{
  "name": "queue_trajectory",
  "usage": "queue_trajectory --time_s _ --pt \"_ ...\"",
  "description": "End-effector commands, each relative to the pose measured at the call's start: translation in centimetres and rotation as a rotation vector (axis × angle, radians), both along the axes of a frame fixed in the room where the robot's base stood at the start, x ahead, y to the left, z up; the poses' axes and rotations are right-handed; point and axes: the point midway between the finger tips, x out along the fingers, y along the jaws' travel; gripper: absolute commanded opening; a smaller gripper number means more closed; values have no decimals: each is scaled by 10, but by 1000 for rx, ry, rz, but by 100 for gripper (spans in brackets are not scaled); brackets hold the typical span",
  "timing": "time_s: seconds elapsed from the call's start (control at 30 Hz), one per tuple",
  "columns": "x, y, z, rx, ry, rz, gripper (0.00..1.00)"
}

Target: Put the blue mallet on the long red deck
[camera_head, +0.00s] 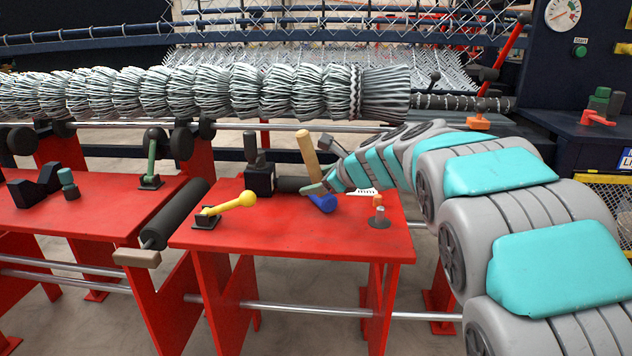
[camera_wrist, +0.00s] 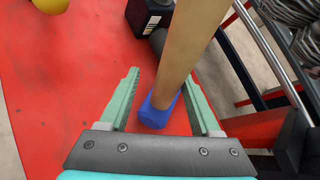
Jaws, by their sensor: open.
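The blue mallet has a blue head (camera_head: 322,203) resting on the right red deck (camera_head: 285,238) and a tan handle (camera_head: 307,152) rising from it, tilted. In the wrist view its blue head (camera_wrist: 156,113) shows between my green fingers, and its handle (camera_wrist: 192,45) leans up to the right. My gripper (camera_head: 314,188) is open at the mallet, with one finger on each side of it in the wrist view (camera_wrist: 162,76). Whether a finger touches it is not clear. Another red deck (camera_head: 100,216) stands to the left; I cannot tell which deck is the long one.
A yellow-knobbed lever (camera_head: 232,203), a black block (camera_head: 260,178) and a small orange-topped knob (camera_head: 378,212) are on the right deck. A black roller (camera_head: 175,213) lies between the decks. Wire mesh coils (camera_head: 230,92) run behind. The right deck's front middle is clear.

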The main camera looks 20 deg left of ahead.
Motion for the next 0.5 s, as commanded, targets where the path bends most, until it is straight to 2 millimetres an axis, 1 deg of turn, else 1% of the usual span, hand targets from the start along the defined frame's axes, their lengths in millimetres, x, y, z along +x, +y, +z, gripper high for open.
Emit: queue_trajectory --time_s 0.1,0.17,0.37,0.5 --pt "-1 -1 4 0 -1 1 64" --pt "-3 -5 7 1 -1 0 64" --pt "-19 -31 24 1 0 -1 64" --pt "-32 -52 41 3 -5 -2 64"
